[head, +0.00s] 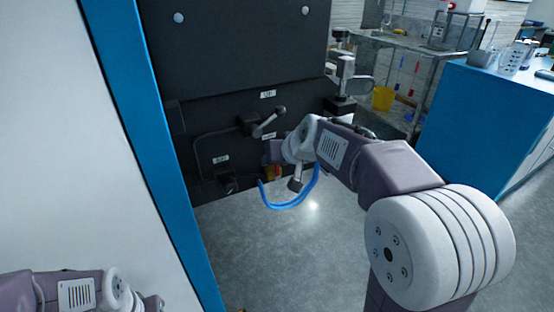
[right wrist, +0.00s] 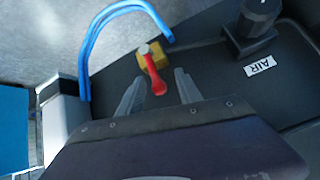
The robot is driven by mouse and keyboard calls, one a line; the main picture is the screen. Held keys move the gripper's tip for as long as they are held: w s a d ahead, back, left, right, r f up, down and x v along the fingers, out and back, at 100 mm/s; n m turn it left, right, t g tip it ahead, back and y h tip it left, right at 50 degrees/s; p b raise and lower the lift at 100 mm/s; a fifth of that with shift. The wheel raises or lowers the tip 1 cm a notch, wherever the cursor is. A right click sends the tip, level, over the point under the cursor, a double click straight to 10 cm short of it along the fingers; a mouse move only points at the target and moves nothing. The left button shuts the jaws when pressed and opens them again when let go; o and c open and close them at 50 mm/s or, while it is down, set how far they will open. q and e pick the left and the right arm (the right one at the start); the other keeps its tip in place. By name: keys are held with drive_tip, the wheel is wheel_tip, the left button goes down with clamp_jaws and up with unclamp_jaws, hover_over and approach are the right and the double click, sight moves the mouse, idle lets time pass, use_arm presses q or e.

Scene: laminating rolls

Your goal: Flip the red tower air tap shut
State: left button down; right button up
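The air tap shows in the right wrist view as a brass body (right wrist: 150,58) with a red lever (right wrist: 156,82). Its lever points toward my right gripper (right wrist: 159,77), whose two fingers are open, one on each side of the lever with gaps visible. In the head view a small part of the red lever (head: 279,172) shows below my right wrist, which hides much of the tap area. A blue hose (right wrist: 120,10) loops beside the tap. My left arm is at the bottom left of the head view; its fingers are not visible.
A dark machine panel (head: 215,50) with a lever handle (head: 268,124) and a black knob (right wrist: 258,15) stands ahead. A label reading AIR (right wrist: 260,66) is beside the knob. A blue-edged white panel (head: 135,130) stands left. Grey floor (head: 260,255) is open below.

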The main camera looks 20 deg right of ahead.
drive_tip(key=a+p+v, duration=0.1)
drive_tip(key=p+v, duration=0.2)
drive_tip(key=v, duration=0.6)
drive_tip(key=shift+d, duration=0.5)
